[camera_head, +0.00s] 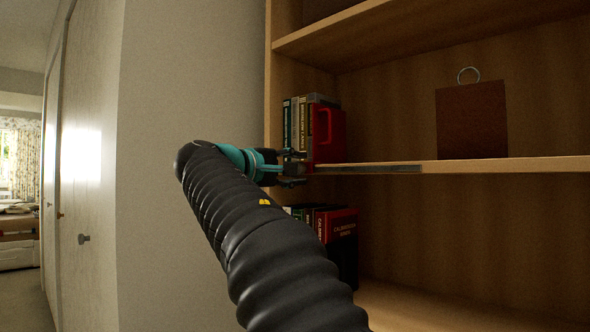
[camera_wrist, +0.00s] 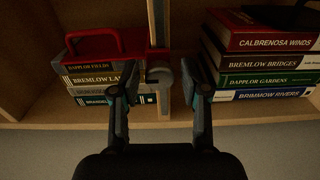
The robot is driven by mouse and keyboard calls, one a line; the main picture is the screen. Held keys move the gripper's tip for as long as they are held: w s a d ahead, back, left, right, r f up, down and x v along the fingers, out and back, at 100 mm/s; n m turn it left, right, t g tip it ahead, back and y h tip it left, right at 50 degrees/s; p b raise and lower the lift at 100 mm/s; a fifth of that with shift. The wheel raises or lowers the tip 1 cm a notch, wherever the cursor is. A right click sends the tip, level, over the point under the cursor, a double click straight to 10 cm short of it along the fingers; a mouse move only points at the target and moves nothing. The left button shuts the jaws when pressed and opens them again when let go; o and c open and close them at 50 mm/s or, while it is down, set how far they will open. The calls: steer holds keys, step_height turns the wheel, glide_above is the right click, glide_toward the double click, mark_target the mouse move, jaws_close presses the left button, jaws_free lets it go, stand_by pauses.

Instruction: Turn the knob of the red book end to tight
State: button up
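The red book end (camera_head: 330,135) stands on the upper shelf (camera_head: 530,164), against the right side of a row of books. It also shows in the wrist view (camera_wrist: 98,42), where the scene appears turned sideways. A grey round knob (camera_wrist: 160,73) sits at the shelf's front edge by the foot of the book end. My gripper (camera_head: 297,168) is at that shelf edge and hides the knob in the head view. In the wrist view my gripper (camera_wrist: 159,80) is open, one finger on each side of the knob. Gaps show beside it; contact cannot be told. The knob's setting is not readable.
Upright books (camera_head: 300,122) stand left of the book end. More books (camera_head: 340,228) stand on the shelf below. A brown block with a ring (camera_head: 472,120) stands further right on the upper shelf. A metal strip (camera_head: 370,169) runs along the shelf's front edge. A wall (camera_head: 190,80) is at left.

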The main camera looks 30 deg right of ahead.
steer(key=shift+a, duration=0.1)
steer(key=v, duration=1.2)
stand_by(0.4)
